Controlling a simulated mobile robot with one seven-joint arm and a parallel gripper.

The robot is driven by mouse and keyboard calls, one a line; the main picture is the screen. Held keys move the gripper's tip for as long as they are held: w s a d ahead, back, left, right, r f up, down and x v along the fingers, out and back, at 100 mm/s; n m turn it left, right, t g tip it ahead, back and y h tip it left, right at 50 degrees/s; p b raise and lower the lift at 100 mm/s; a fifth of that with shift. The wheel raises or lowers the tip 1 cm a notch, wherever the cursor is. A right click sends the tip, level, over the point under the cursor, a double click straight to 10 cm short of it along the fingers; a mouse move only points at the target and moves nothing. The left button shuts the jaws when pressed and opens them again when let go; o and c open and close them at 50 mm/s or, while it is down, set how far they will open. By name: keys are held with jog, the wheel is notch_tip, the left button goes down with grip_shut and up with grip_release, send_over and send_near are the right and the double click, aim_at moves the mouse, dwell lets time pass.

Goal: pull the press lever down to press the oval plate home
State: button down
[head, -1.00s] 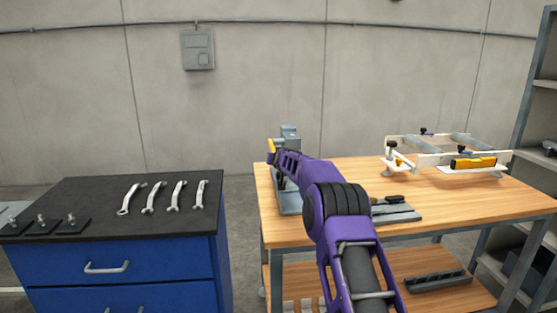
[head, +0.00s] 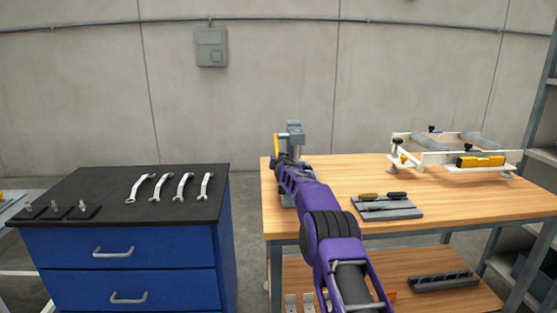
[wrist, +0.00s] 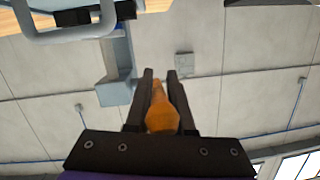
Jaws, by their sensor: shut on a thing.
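The grey press (head: 295,136) stands at the left back corner of the wooden table. Its orange-yellow lever handle (head: 277,144) shows at the press's left side, next to my gripper (head: 279,158). In the wrist view the orange handle (wrist: 161,117) lies between the two black fingers of my gripper (wrist: 160,74), which is shut on it. A grey-blue part of the press (wrist: 115,80) shows upside down beside the fingers. My arm covers the lower press in the head view. The oval plate is not visible in either view.
The wooden table (head: 450,205) carries a grey tray (head: 392,211) with dark-handled tools and a white frame fixture (head: 436,160). A blue cabinet (head: 120,255) at left has several wrenches (head: 170,187) on its black top. A gap separates cabinet and table.

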jog(key=shift+f, duration=0.2)
jog(key=c, duration=0.8)
grip_release()
jog(key=shift+s+d+r, duration=0.1)
jog(key=shift+s+d+r+b, duration=0.15)
jog(key=shift+s+b, duration=0.15)
jog(key=shift+s, duration=0.4)
jog(key=s+r, duration=0.1)
jog(key=s, duration=0.4)
jog(key=s+r, duration=0.1)
jog(key=s, duration=0.4)
jog(key=s+d, duration=0.1)
jog(key=s, duration=0.4)
jog(key=shift+s+r+b, duration=0.2)
jog(key=shift+r+b, duration=0.1)
jog(key=shift+r, duration=0.1)
jog(key=shift+a+r, duration=0.1)
